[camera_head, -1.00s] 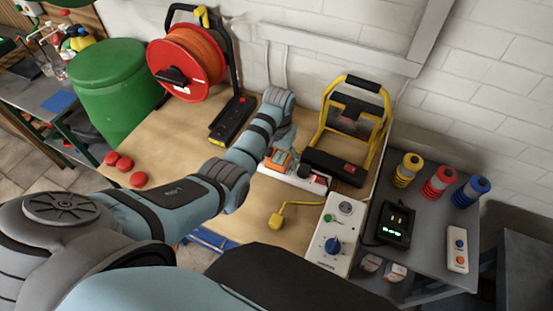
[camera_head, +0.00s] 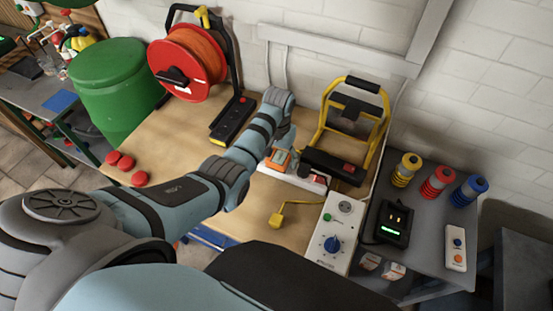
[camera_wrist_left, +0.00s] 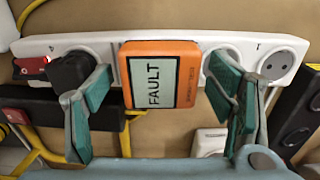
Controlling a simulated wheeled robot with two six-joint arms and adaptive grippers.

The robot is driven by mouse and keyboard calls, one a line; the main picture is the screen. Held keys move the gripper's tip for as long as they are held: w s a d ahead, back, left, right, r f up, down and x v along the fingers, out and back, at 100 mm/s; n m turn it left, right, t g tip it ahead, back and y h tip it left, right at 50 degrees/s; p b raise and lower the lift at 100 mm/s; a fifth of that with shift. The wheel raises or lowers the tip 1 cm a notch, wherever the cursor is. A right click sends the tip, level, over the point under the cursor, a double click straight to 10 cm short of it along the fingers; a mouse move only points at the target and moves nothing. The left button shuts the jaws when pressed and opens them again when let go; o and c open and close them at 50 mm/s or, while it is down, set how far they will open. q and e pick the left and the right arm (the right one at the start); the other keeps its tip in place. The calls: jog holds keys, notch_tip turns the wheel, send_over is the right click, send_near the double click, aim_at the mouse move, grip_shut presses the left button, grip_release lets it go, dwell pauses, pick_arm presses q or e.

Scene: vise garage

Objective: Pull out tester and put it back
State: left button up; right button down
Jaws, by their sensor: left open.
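The tester (camera_wrist_left: 160,74) is an orange block with a screen reading FAULT. It sits on the white power strip (camera_wrist_left: 222,39) between a black plug and free sockets. In the head view the tester (camera_head: 278,158) shows small at the end of my left arm, on the strip (camera_head: 302,183). My left gripper (camera_wrist_left: 161,92) is open, with one green-padded finger on each side of the tester and visible gaps to it. In the head view the left gripper (camera_head: 284,142) is partly hidden by its own wrist. My right gripper is not in view.
A black plug (camera_wrist_left: 72,72) stands left of the tester, near the left finger. A yellow-framed work lamp (camera_head: 335,165), a red cable reel (camera_head: 188,65), a yellow plug (camera_head: 275,220) and a white control box (camera_head: 333,225) stand around.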

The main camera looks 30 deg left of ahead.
aim_at(278, 157)
pick_arm(q)
jog(key=c, duration=1.7)
jog(key=shift+w+r, duration=0.1)
jog(key=shift+r, duration=2.9)
